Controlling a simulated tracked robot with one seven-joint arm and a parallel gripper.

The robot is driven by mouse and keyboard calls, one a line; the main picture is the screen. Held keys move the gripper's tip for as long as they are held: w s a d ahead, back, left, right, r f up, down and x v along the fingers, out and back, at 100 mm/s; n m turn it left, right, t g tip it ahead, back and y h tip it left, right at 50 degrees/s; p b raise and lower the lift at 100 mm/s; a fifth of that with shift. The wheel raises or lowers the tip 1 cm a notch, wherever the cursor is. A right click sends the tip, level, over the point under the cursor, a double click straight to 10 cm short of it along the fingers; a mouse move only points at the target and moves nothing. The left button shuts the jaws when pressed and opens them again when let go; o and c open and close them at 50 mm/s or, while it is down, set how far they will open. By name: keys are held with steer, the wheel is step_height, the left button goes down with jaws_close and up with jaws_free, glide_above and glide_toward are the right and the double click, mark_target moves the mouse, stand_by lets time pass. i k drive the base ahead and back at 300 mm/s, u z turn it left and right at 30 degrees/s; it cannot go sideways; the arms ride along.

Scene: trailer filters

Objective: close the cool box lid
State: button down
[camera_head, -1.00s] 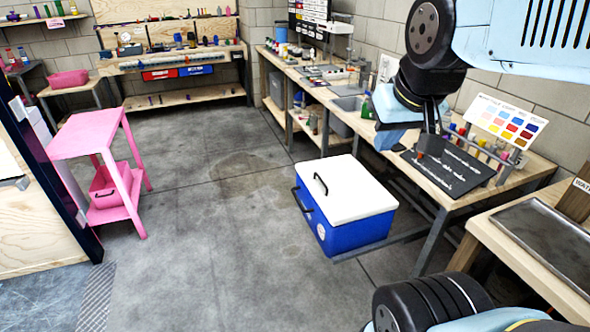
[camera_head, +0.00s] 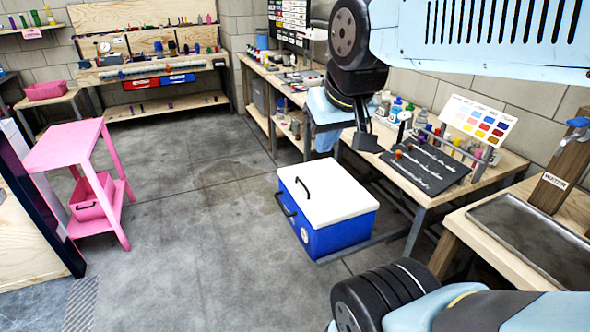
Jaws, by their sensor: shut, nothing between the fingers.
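The cool box (camera_head: 333,236) is blue and stands on the floor beside the workbench. Its white lid (camera_head: 335,193) lies flat on top and looks down on the box, with no gap that I can see. A dark handle shows on the lid's left part and another on the box's left side. My gripper (camera_head: 367,143) is shut and empty. In the picture it is above and right of the lid, in front of the bench; it appears apart from the lid. Its fingers are small and dark here.
A workbench (camera_head: 425,190) with a black mat (camera_head: 428,168) and bottles runs behind the box. A bench with a metal tray (camera_head: 525,240) is at right. A pink stand (camera_head: 65,150) is at left. The floor (camera_head: 215,230) left of the box is clear.

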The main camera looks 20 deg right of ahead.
mark_target(324, 191)
steer(key=i, duration=0.95)
